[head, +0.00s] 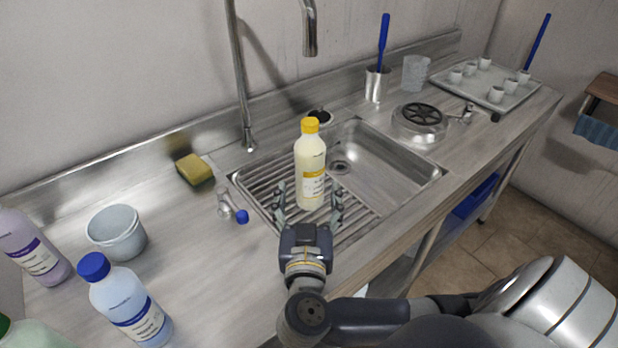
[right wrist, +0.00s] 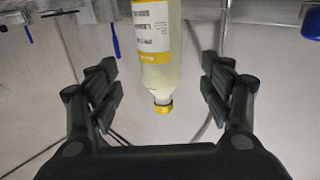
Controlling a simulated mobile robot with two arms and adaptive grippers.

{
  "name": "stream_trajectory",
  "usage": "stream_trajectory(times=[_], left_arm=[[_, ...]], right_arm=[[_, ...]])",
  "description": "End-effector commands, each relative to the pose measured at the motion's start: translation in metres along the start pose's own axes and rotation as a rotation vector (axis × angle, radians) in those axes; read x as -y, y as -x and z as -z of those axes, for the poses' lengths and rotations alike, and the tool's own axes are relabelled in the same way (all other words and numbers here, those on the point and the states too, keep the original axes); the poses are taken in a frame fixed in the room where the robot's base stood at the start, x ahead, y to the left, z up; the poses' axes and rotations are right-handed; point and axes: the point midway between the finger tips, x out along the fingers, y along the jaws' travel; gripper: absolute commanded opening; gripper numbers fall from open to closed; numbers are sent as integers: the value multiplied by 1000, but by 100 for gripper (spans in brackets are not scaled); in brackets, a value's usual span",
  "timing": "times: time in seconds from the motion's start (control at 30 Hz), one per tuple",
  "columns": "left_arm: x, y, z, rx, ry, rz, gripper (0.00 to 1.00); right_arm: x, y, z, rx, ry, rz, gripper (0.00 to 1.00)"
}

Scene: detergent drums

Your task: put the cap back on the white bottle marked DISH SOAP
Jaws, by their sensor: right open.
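A pale yellow bottle (head: 310,162) with a yellow label and a yellow cap (head: 310,125) stands upright at the sink's ribbed drainboard. My right gripper (head: 309,197) is open at this bottle, with one finger on each side of it. In the right wrist view the bottle (right wrist: 158,70) shows upside down between the open fingers, with a gap on both sides. No white bottle that I can read as DISH SOAP is in view; the labels are too small to read. No loose cap is identifiable. My left gripper is not in view.
A blue-capped bottle (head: 128,302), a lilac bottle (head: 30,248) and a grey bucket (head: 117,234) stand at the left. A sponge (head: 194,169), a blue-knobbed fitting (head: 231,206) and a tap (head: 309,30) are near the sink (head: 437,178). A tray (head: 520,96) with cups lies far right.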

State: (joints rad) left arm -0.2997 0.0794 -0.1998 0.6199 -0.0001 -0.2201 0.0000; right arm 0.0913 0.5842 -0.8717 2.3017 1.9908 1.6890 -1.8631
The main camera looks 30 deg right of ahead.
Motion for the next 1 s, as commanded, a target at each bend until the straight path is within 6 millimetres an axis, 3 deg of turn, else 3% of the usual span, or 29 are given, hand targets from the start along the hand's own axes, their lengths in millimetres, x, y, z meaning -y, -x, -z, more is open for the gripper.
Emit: stream_trajectory(times=[0.23, 1.0], left_arm=[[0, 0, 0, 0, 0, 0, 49], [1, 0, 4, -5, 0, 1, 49]], right_arm=[[0, 23, 0, 1, 0, 0, 73], [0, 24, 0, 0, 0, 0, 73]])
